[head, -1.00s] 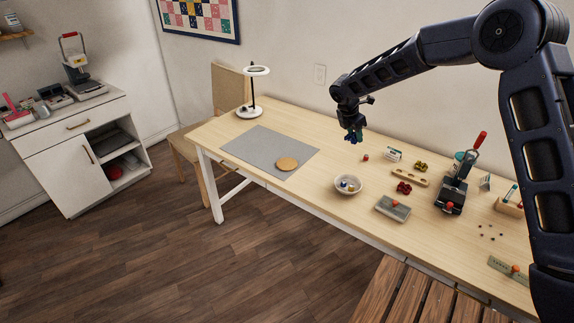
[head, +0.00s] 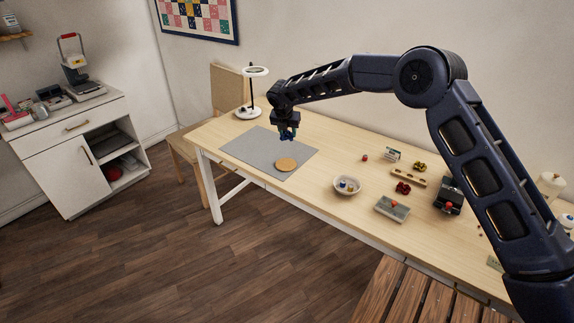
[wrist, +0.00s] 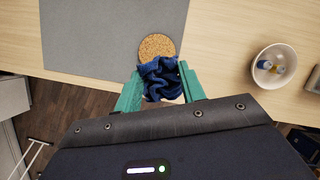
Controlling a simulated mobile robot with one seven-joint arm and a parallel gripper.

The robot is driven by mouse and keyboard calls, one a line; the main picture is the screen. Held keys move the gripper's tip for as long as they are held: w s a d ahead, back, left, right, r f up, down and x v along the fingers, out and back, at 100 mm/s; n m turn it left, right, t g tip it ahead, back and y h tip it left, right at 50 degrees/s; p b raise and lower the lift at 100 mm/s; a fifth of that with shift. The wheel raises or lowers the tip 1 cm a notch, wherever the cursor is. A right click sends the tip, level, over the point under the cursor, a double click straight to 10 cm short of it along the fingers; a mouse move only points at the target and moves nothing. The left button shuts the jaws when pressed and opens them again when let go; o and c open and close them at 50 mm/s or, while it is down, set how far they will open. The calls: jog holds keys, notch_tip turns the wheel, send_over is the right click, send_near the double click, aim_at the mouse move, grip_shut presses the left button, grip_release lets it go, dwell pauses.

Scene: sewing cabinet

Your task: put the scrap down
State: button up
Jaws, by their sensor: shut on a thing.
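The scrap (wrist: 162,79) is a crumpled dark blue piece of cloth. My gripper (head: 287,134) is shut on it, and the green fingers sit on either side of the cloth in the wrist view. In the head view my gripper is over the grey mat (head: 250,146), toward its right side. A round cork disc (head: 286,164) lies on the mat's front right part. In the wrist view the cork disc (wrist: 157,46) shows just beyond the scrap, partly covered by it. The scrap's height above the table is hard to tell.
A white bowl (head: 347,186) with small coloured items stands right of the mat. A lamp (head: 250,108) stands behind the mat. Red and yellow small items, a wooden strip (head: 409,177) and a grey block (head: 392,208) lie further right. The mat's left part is bare.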

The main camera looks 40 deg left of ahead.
aim_at(288, 168)
notch_tip(288, 168, down, 17)
jog(key=shift+r, duration=0.1)
dwell(0.5)
jog(key=o, duration=1)
jog(key=v, duration=1.2)
jog(key=shift+w+r, duration=0.1)
jog(key=shift+w, duration=0.05)
